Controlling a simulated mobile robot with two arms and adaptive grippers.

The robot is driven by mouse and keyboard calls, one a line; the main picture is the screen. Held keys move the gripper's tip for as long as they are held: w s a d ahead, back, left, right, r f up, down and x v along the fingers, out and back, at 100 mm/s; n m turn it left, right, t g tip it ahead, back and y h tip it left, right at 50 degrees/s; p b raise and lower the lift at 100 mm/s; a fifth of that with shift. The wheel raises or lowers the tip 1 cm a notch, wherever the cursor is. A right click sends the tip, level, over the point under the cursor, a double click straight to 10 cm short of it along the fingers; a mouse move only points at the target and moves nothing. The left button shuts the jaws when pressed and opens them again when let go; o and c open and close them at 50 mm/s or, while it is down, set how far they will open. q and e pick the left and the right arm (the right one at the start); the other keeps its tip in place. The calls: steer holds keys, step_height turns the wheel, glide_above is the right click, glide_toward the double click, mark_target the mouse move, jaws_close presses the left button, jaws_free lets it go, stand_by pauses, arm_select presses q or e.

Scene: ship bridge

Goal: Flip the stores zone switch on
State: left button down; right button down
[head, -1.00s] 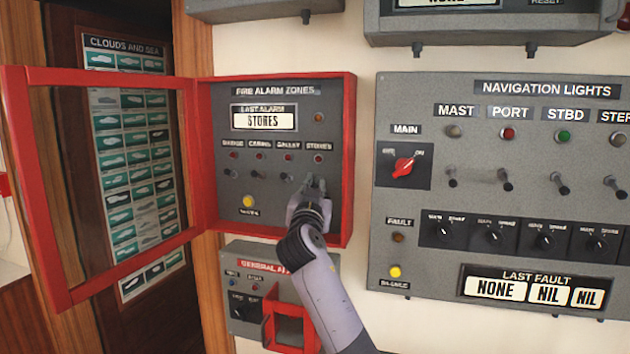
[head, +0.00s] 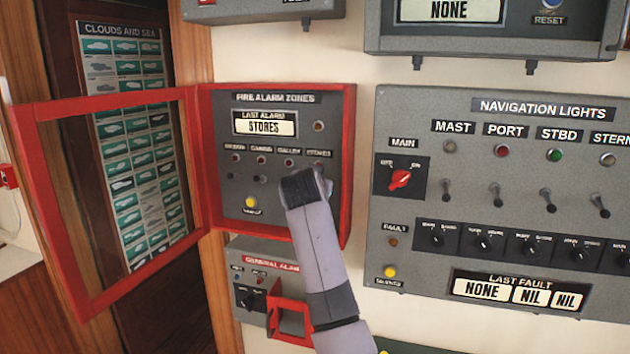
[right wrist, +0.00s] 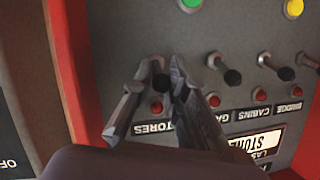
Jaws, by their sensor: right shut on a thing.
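The fire alarm zones panel (head: 228,190) is a grey panel in a red frame with its red door (head: 55,200) swung open to the left. The "STORES" label (head: 319,154) is at the right end of the zone row. The stores switch (right wrist: 158,80) shows in the right wrist view, dark and partly hidden between the fingers. My right gripper (right wrist: 163,68) is shut on it. In the head view my right arm hides the switch and most of the gripper. My left gripper is not in view.
The neighbouring galley switch (right wrist: 230,75) stands close beside one finger. A navigation lights panel (head: 410,250) is to the right, with bare wall between. A general alarm box (head: 250,255) with a red flap is below.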

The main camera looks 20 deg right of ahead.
steer(key=shift+r, duration=0.15)
steer(key=c, duration=1.6)
jaws_free()
steer(key=shift+o, duration=0.2)
steer(key=v, duration=1.2)
steer(key=shift+f, duration=0.25)
